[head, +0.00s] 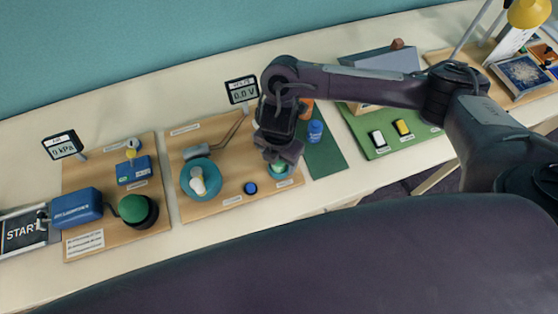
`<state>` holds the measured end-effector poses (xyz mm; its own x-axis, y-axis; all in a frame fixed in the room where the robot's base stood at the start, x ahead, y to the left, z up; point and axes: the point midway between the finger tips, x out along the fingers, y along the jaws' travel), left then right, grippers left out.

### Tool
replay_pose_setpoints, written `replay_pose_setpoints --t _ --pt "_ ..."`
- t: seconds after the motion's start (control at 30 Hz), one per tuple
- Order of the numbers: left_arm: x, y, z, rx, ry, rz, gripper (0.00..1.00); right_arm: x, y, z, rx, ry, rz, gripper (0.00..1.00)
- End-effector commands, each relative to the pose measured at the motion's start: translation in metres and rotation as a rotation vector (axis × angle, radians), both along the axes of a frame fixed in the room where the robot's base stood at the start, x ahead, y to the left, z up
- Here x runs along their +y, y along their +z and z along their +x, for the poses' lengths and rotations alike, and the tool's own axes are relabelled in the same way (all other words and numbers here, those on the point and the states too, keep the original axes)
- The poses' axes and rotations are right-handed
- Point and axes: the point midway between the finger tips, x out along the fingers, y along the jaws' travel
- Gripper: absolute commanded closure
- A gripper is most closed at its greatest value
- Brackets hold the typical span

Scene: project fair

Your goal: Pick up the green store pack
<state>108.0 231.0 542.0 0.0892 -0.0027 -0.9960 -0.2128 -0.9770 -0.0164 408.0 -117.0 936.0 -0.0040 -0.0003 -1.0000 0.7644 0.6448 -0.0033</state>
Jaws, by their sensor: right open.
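The green store pack (278,168) appears to be the small green piece in a round teal holder at the right end of the middle wooden board. It is partly hidden by my right gripper. My right gripper (277,157) is open and points down right over it. I cannot tell whether the fingers are around the pack or just above it. My left gripper is not in view.
A blue cylinder (315,130) and an orange piece (307,108) stand on a dark green mat (326,160) just right of the gripper. A 0.0 V display (242,90) stands behind. A teal dish with a white bulb (198,182) is left on the same board.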

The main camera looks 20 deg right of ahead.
Motion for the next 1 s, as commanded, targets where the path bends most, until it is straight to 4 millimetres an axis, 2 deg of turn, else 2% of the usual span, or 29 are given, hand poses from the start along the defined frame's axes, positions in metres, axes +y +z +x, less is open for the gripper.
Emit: replay_pose_setpoints --t 0.1,0.27,0.6,0.7,1.0 --pt "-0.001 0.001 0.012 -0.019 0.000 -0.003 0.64 0.000 -0.003 0.000 -0.001 0.000 0.000 0.37" --pt "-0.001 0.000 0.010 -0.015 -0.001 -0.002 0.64 0.000 -0.003 0.000 -0.001 0.001 0.000 0.37" --pt "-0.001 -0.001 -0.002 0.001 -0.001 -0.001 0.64 0.000 -0.003 0.000 -0.001 0.000 0.000 0.80" --pt "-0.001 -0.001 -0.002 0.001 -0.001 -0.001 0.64 0.000 -0.003 0.001 -0.001 0.000 0.000 0.90" --pt "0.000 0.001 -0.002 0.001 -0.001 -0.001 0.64 0.000 0.003 0.001 -0.004 0.001 0.001 0.90"
